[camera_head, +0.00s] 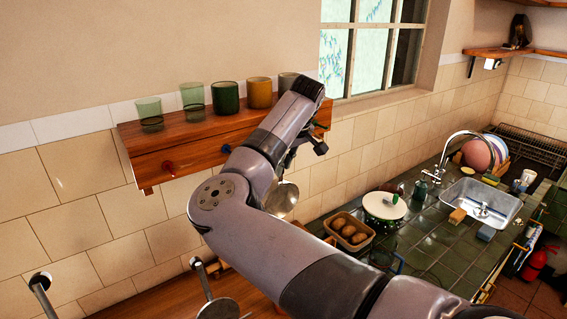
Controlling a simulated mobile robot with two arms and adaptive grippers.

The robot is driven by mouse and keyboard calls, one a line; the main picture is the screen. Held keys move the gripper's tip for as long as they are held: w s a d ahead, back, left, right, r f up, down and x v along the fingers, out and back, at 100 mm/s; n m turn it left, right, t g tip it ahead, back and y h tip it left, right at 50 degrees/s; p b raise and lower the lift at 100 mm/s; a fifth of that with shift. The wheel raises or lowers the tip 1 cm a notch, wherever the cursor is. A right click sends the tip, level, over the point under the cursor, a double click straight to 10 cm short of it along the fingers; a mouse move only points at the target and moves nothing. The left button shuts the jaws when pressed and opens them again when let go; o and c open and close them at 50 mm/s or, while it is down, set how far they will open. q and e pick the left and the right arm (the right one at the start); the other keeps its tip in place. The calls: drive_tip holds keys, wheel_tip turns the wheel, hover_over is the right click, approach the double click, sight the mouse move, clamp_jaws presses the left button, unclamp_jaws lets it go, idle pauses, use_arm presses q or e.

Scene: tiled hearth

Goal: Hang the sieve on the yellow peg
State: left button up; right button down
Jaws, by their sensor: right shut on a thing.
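My right arm crosses the middle of the view, and its gripper (300,150) is mostly hidden behind my wrist, in front of the wooden peg shelf (140,143). The right gripper is shut on the sieve (284,200), whose round, shiny metal bowl shows below it, partly covered by my arm. On the shelf's front face I see a red peg (168,167) and a blue peg (226,149). I cannot make out the yellow peg; my arm covers the shelf's right part. My left gripper is not in view.
Several cups stand on the shelf, including a green cup (225,97) and a yellow cup (259,92). On the green-tiled counter are a basket of brown round items (341,241), a lidded pot (384,207) and a sink (492,201). Metal rods stand at lower left.

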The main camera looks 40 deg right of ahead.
drive_tip(key=shift+s+a+f, duration=0.15)
drive_tip(key=shift+a+f, duration=0.05)
drive_tip(key=shift+f, duration=0.4)
drive_tip(key=c, duration=1.4)
unclamp_jaws()
drive_tip(key=shift+o, duration=0.2)
drive_tip(key=o, duration=1.4)
drive_tip(key=shift+c, duration=0.2)
drive_tip(key=shift+f, duration=0.1)
drive_tip(key=v, duration=1.3)
drive_tip(key=shift+w+d, duration=0.2)
drive_tip(key=shift+w, duration=0.15)
